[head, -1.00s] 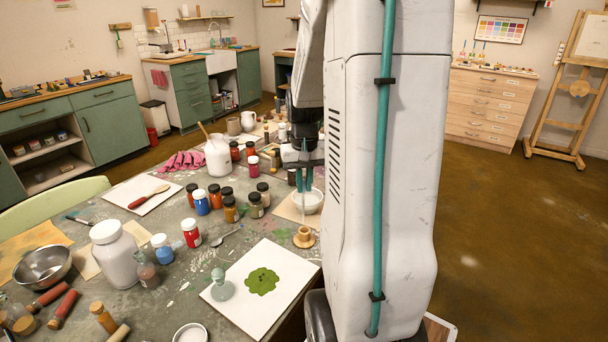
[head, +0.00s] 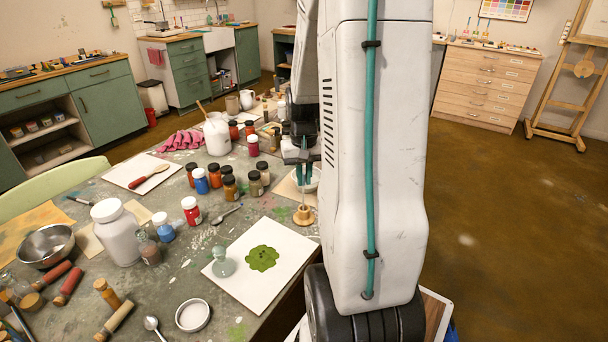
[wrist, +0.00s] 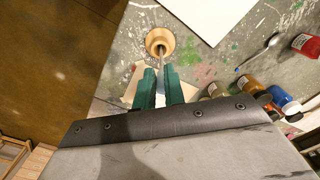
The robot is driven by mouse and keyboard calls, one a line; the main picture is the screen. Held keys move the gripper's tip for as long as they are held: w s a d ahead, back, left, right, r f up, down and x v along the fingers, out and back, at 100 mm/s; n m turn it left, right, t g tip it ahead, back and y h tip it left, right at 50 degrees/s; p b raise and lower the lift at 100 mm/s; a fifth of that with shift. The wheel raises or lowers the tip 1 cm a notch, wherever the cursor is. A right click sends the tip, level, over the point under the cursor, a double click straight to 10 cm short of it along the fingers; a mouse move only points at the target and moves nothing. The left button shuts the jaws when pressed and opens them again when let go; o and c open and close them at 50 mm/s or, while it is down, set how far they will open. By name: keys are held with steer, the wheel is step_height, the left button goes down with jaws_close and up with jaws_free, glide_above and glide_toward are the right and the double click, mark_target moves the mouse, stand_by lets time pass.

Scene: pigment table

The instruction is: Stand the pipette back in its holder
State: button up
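The holder (head: 303,214) is a small round wooden piece near the right edge of the table; it also shows in the wrist view (wrist: 151,38), with a dark hole in its middle. My gripper (head: 304,176) is above it, its teal fingers (wrist: 162,72) closed about the pipette (wrist: 161,58). The pipette is thin, pale and see-through, roughly upright, and runs down from the fingers to the holder. Its lower end lines up with the hole; how deep it reaches I cannot tell.
Several pigment jars (head: 228,188) stand to the left, with a spoon (head: 226,214) nearby. A white sheet with green paint (head: 262,258) and a glass muller (head: 223,263) lie in front.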

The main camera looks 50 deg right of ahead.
steer(key=o, duration=0.6)
steer(key=shift+r, duration=0.1)
step_height(320, 180, up, 8)
steer(key=shift+f, duration=0.2)
stand_by(0.8)
